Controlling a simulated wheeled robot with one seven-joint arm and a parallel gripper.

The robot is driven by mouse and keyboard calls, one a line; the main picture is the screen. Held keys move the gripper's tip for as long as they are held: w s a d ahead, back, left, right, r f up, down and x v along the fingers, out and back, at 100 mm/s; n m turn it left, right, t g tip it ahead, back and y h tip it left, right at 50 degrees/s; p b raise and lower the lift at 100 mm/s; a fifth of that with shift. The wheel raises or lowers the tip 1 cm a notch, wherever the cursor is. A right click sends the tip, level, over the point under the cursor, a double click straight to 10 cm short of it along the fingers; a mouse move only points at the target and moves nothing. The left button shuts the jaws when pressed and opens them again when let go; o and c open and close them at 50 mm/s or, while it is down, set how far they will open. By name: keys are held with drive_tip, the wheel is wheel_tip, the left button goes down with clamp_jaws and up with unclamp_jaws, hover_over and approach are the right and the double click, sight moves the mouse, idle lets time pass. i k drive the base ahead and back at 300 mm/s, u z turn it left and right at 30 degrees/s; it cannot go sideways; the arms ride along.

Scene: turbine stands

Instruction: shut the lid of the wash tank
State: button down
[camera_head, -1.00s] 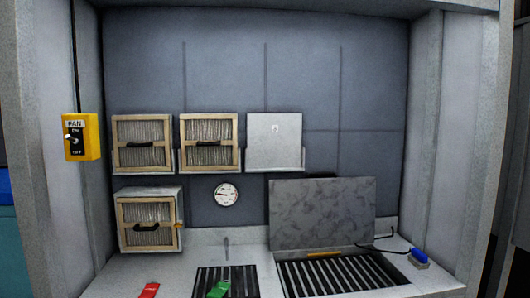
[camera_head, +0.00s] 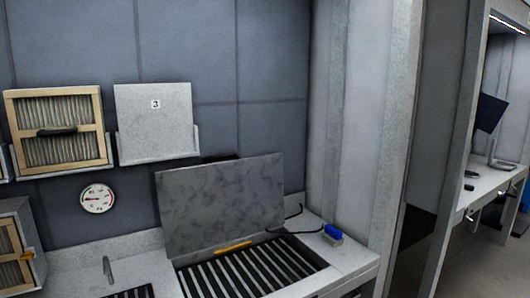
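The wash tank's lid (camera_head: 222,205) is a mottled grey metal panel. It stands up, open, at the back edge of the tank, with a yellow strip (camera_head: 234,247) at its foot. The wash tank (camera_head: 250,272) shows as a dark opening with a slatted grate inside, set in the pale grey counter. My gripper is not in view.
A blue-handled brush or tool (camera_head: 333,234) lies on the counter right of the tank, near a black hose (camera_head: 290,222). A tap (camera_head: 107,268) stands left of the tank. A gauge (camera_head: 97,198), a filter (camera_head: 58,131) and a panel marked 3 (camera_head: 156,122) are on the back wall. A grey side wall (camera_head: 375,130) bounds the right.

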sight(201, 206)
drive_tip(key=z, duration=0.25)
drive_tip(key=i, duration=1)
drive_tip(key=u, duration=0.7)
drive_tip(key=i, duration=0.6)
drive_tip(key=u, duration=0.55)
